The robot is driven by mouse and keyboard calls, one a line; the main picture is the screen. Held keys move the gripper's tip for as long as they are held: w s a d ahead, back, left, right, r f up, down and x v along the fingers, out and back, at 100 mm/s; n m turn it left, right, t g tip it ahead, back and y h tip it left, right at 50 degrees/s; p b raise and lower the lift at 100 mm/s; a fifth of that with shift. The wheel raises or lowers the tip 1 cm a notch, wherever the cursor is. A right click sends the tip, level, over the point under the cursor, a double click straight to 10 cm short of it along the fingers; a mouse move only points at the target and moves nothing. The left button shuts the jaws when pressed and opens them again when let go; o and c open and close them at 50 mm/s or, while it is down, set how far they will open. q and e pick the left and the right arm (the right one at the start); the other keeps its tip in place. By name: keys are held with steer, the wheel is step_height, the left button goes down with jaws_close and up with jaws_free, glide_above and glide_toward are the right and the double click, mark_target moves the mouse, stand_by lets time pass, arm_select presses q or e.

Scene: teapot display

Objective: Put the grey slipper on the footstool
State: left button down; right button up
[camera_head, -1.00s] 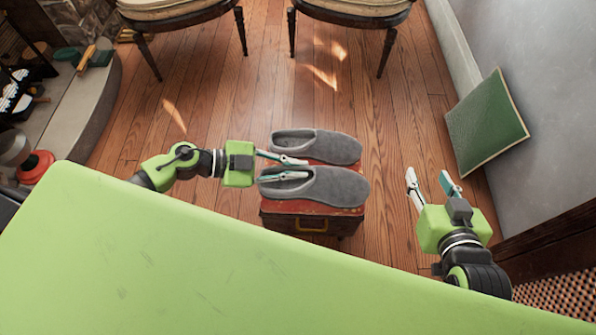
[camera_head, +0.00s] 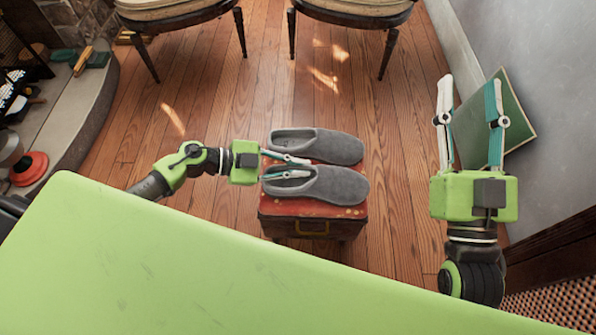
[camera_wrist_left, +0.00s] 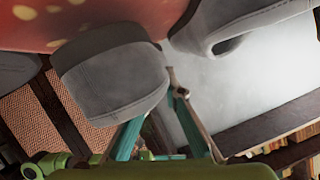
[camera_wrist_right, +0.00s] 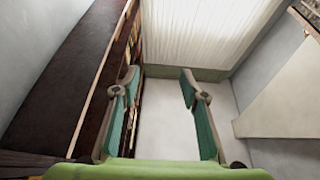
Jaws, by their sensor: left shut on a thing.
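Two grey slippers lie side by side on the red-topped footstool (camera_head: 300,208), toes to the right in the head view. The far slipper (camera_head: 335,146) lies behind the near slipper (camera_head: 335,183). My left gripper (camera_head: 308,166) is shut on the near slipper's far side wall, one finger in its opening and one between the slippers. In the left wrist view, a slipper (camera_wrist_left: 112,80) appears close to the fingers, against the red surface (camera_wrist_left: 60,22). Any gap under the near slipper cannot be told. My right gripper (camera_head: 470,105) is open and empty, right of the footstool.
Two chairs (camera_head: 170,14) (camera_head: 355,14) stand at the back. A green panel (camera_head: 520,120) leans on the right wall behind my right gripper. A stone hearth (camera_head: 75,115) with tools is at left. Wooden floor around the footstool is clear.

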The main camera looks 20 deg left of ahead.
arm_select(q)
steer(key=shift+f+b, duration=0.35)
steer(key=shift+f, duration=0.45)
steer(key=c, duration=2.1)
jaws_free()
steer(key=shift+c, duration=0.2)
arm_select(e)
steer(key=s+r+t, duration=0.2)
steer(key=r, duration=0.1)
steer(key=s+r+t, duration=0.1)
steer(key=shift+d+r+y, duration=0.15)
steer(key=shift+r+y, duration=0.25)
